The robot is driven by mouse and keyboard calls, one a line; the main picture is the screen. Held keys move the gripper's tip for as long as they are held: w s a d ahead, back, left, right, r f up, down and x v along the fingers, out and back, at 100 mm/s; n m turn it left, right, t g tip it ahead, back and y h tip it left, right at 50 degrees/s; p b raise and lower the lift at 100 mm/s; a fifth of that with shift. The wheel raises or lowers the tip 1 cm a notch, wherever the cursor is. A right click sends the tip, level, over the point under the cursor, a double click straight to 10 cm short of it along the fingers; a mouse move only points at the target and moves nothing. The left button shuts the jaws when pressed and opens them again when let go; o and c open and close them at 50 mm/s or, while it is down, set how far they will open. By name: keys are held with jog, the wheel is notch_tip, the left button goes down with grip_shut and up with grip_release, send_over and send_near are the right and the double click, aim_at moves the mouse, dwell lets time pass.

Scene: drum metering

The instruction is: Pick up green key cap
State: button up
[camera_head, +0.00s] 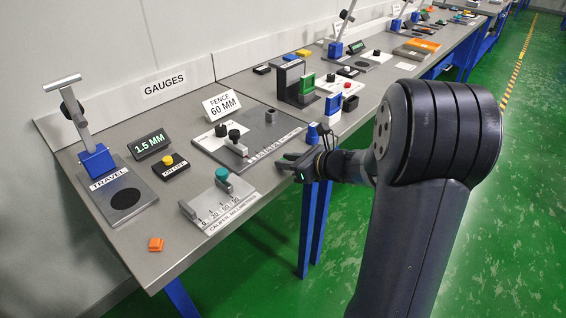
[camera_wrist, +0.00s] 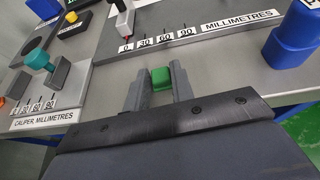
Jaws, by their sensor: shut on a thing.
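My gripper (camera_wrist: 161,90) is shut on the green key cap (camera_wrist: 161,77). The cap is a small green block between the two grey fingertips in the wrist view. In the head view my gripper (camera_head: 288,166) is at the front edge of the grey workbench (camera_head: 165,240), beside the scale plate. I cannot make out the cap in the head view.
A caliper (camera_head: 220,200) with a teal knob stands left of my gripper; a fence plate (camera_head: 262,135) with a millimetre scale lies behind it. A blue object (camera_wrist: 292,45) is at the right in the wrist view. An orange block (camera_head: 156,244) lies near the front left.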

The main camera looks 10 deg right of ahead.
jog(key=c, duration=0.3)
jog(key=shift+c, duration=0.2)
